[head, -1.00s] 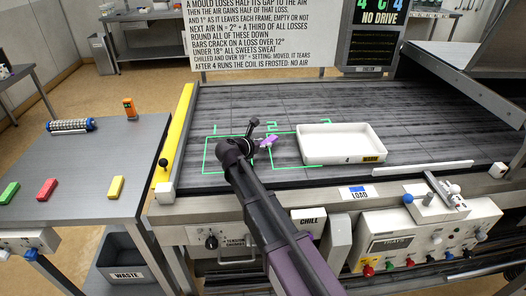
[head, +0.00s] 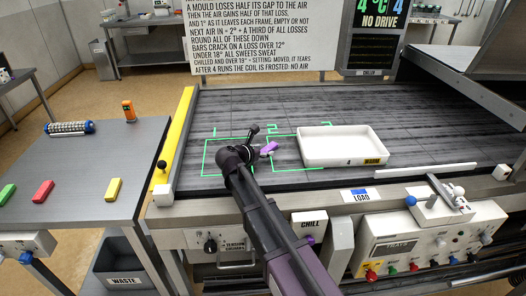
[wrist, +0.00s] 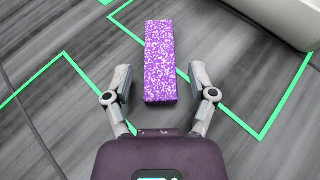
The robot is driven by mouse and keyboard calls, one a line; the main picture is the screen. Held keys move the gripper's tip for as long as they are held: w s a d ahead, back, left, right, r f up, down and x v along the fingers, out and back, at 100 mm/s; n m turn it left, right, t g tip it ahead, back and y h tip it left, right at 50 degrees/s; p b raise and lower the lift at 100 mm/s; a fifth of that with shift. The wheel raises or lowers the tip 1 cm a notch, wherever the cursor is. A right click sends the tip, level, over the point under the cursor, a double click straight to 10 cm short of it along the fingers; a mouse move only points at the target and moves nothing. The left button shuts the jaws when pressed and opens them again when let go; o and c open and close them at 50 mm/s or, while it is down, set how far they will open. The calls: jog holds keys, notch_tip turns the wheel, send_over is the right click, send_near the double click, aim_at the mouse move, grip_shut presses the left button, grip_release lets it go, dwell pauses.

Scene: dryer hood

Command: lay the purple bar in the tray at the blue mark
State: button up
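The speckled purple bar (head: 269,148) lies on the dark belt near the left side of the green frame marked 2. In the wrist view the bar (wrist: 160,62) lies across a green line, its near end between my fingertips. My gripper (wrist: 160,96) is open, with a clear gap on each side of the bar. In the head view my gripper (head: 255,146) is just left of the bar, partly hidden by my arm. The white tray (head: 310,158) stands to the right and looks empty. I cannot make out a blue mark inside it.
A side table (head: 80,215) at the left holds a green, a red and a yellow bar. A yellow rail (head: 179,130) edges the belt's left side. A white strip (head: 425,171) lies right of the tray. The belt behind the tray is clear.

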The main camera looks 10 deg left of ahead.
jog(key=shift+r, duration=0.1)
dwell(0.3)
jog(key=shift+r, duration=0.1)
jog(key=p+v, duration=0.4)
jog(key=v, duration=0.6)
jog(key=shift+s+a+r, duration=0.1)
jog(key=shift+s+a, duration=0.05)
jog(key=shift+s, duration=0.1)
jog(key=shift+s+a+r+p, duration=0.2)
jog(key=shift+s+a+p, duration=0.15)
jog(key=shift+s+p, duration=0.15)
